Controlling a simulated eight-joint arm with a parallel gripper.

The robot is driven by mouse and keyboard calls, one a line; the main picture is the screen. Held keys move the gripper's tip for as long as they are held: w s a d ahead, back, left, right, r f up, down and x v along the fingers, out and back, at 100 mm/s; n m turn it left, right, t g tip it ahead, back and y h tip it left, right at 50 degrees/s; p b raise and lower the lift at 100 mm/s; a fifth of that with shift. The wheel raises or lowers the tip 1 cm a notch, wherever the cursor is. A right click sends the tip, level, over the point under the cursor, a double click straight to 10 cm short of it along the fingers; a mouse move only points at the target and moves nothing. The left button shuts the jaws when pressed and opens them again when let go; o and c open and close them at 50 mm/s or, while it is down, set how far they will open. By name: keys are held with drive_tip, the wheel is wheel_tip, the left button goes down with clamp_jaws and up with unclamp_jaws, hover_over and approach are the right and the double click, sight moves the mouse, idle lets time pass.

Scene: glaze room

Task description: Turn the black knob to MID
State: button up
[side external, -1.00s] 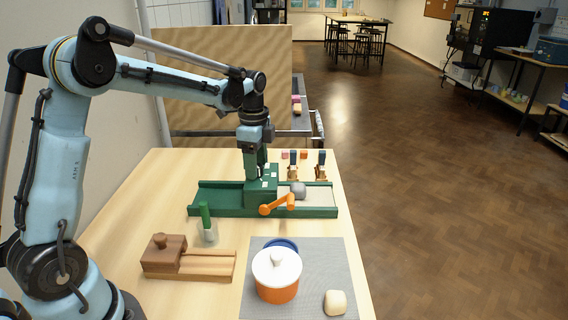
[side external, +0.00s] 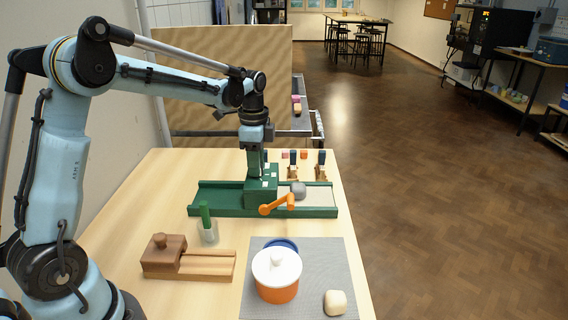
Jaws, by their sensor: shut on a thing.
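My gripper (side external: 256,174) points straight down at the top of the green housing (side external: 262,194), among small white labels. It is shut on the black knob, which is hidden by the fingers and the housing. The words on the labels are too small to read, so I cannot tell which setting the knob points at. The housing stands across a long green tray (side external: 220,204) and carries an orange crank (side external: 278,205) on its front.
A grey block (side external: 298,190) lies right of the housing. Small tools on wooden stands (side external: 320,170) are behind.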

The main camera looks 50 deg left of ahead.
drive_tip(key=n, duration=0.5)
drive_tip(key=shift+n, duration=2.4)
drive_tip(key=o, duration=1)
drive_tip(key=shift+o, duration=0.2)
drive_tip(key=shift+r, duration=0.1)
wheel_tip(320, 180, up, 12)
